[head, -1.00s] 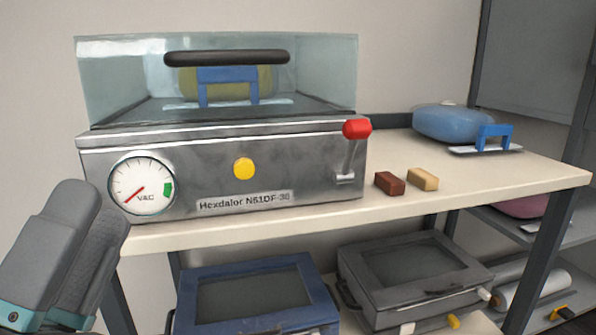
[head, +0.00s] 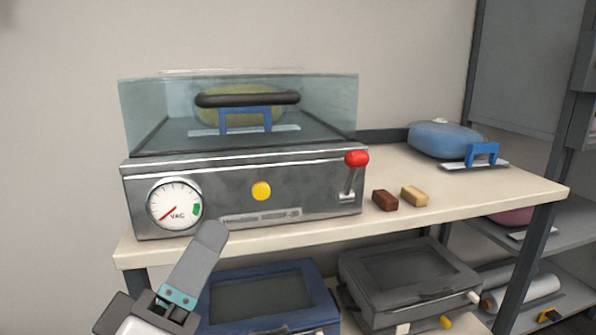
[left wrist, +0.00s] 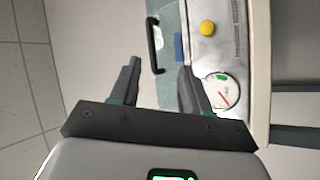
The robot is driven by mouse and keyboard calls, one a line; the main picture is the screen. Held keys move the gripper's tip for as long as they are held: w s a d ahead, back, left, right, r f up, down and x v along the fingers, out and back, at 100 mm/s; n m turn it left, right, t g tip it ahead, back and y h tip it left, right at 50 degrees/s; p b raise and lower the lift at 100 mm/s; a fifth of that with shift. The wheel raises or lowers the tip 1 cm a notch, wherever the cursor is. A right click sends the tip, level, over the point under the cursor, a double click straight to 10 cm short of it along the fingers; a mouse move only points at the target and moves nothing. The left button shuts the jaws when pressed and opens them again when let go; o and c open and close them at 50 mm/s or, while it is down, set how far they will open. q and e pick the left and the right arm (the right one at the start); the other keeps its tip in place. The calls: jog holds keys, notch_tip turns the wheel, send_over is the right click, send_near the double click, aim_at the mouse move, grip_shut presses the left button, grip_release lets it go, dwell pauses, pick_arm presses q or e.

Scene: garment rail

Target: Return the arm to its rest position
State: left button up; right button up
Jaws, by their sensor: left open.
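My left gripper (head: 205,250) is at the lower left of the head view, pointing up in front of the bench edge. It is empty and clear of the machine. In the left wrist view, its two fingers (left wrist: 158,78) stand apart with nothing between them. Beyond them there is the steel vacuum machine's gauge (left wrist: 221,90) and yellow button (left wrist: 208,28). In the head view, the machine (head: 320,192) stands on the bench with its clear lid (head: 330,105) down. My right gripper is not in view.
The machine's red-knobbed lever (head: 356,159) points up. A brown block (head: 385,200) and a tan block (head: 414,196) lie beside it on the bench (head: 480,200). A blue bag (head: 445,139) sits at the right. Blue (head: 325,290) and grey (head: 370,285) cases stand below.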

pick_arm(q)
jog(key=w+d+f+m+g+y+p, duration=0.2)
jog(key=w+d+f+m+g+p, duration=0.1)
jog(key=w+f+g+p, duration=0.5)
notch_tip(320, 180, down, 7)
jog(key=w+a+m+g+y+p, duration=0.1)
jog(key=w+a+g+p, duration=0.1)
jog(key=p, duration=0.8)
jog(key=s+a+f+m+g+p, duration=0.1)
jog(key=s+f+g+p, duration=0.4)
jog(key=s+f+p, duration=0.2)
jog(key=s+a+f+g+p, duration=0.2)
jog(key=s+f+g+p, duration=0.4)
jog(key=s, duration=0.6)
jog(key=shift+s+f+m+p, duration=0.15)
jog(key=shift+f+m+p, duration=0.3)
jog(key=shift+p, duration=0.8)
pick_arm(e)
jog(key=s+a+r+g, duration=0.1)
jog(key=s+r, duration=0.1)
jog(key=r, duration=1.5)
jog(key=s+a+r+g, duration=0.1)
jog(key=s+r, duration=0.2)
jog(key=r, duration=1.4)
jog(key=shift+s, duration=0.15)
pick_arm(q)
jog(key=shift+a, duration=0.1)
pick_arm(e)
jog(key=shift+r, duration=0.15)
